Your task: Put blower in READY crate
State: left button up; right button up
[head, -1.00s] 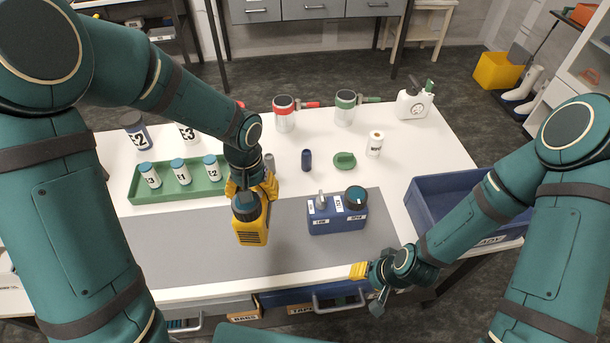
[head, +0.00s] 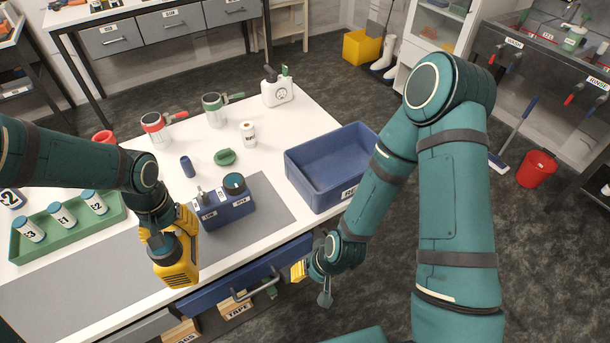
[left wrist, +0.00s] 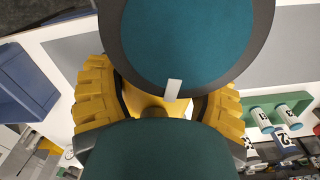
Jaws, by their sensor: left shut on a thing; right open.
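The blower (head: 180,268), a yellow vented body with a dark-rimmed teal round top, hangs in my left gripper (head: 182,222). The yellow fingers are shut on it, and it appears over the bench's front edge. In the left wrist view the blower's teal disc (left wrist: 190,40) fills the upper middle between the yellow fingers (left wrist: 158,105). The READY crate (head: 310,183) is blue, open-topped and looks empty at the bench's right end. My right forearm hides part of its label. My right gripper (head: 302,270) is open and empty, low in front of the crate.
A blue box with a dial (head: 226,207) stands on the grey mat (head: 265,200), between blower and crate. A green tray (head: 60,235) of bottles is at left. A blue drawer (head: 240,285) is below.

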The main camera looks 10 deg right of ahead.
aim_at(326, 180)
jog(key=l, duration=0.4)
jog(key=k+l+u, duration=0.1)
jog(key=l, duration=0.3)
jog(key=i+l, duration=0.1)
jog(key=l, duration=0.65)
jog(key=i+l+u, duration=0.15)
jog(key=l, duration=1.4)
jog(key=i+l, duration=0.1)
jog(key=l, duration=0.15)
jog(key=i+l+u, duration=0.1)
jog(key=i+l, duration=0.4)
jog(key=i+j, duration=0.25)
jog(key=j, duration=0.1)
